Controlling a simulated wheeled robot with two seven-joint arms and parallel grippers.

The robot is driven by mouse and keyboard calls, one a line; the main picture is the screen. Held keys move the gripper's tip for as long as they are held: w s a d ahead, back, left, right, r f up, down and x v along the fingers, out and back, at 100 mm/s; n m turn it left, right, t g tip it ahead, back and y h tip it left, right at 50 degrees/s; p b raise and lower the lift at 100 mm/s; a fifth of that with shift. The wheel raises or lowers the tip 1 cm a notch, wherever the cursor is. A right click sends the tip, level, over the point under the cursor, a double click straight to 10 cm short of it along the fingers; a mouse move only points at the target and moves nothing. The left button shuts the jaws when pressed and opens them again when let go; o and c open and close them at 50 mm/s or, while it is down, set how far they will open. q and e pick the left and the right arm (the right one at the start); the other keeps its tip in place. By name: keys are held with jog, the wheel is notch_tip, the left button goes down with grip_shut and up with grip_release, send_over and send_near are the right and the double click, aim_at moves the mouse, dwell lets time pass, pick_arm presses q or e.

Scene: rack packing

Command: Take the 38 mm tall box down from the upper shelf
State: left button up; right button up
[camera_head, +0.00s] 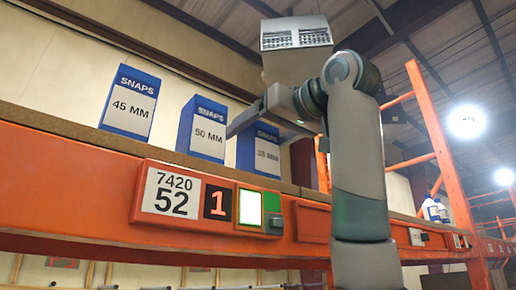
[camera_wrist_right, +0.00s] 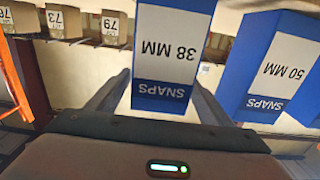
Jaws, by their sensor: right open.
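The 38 mm box (camera_head: 262,150) is blue with a white label and stands on the upper shelf (camera_head: 60,113), the rightmost of three similar boxes. My right gripper (camera_head: 262,121) is in front of it and hides part of its upper label. In the right wrist view, where the labels appear upside down, the 38 mm box (camera_wrist_right: 170,55) lies between the two open fingers of my right gripper (camera_wrist_right: 158,82). A gap shows at the right finger; whether the left finger touches the box I cannot tell. My left gripper is not in view.
The 50 mm box (camera_head: 203,128) stands close left of the 38 mm box, and the 45 mm box (camera_head: 131,103) farther left. An orange beam with a 7420 52 sign (camera_head: 172,193) runs below them. White bottles (camera_head: 435,211) stand far right.

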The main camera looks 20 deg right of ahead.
jog(key=p+x, duration=0.1)
jog(key=x, duration=0.1)
jog(key=shift+w+a, duration=0.1)
jog(key=shift+w, duration=0.25)
jog(key=c, duration=1.3)
jog(key=shift+c, duration=0.2)
jog(key=shift+r, duration=0.1)
notch_tip(320, 180, up, 10)
dwell(0.6)
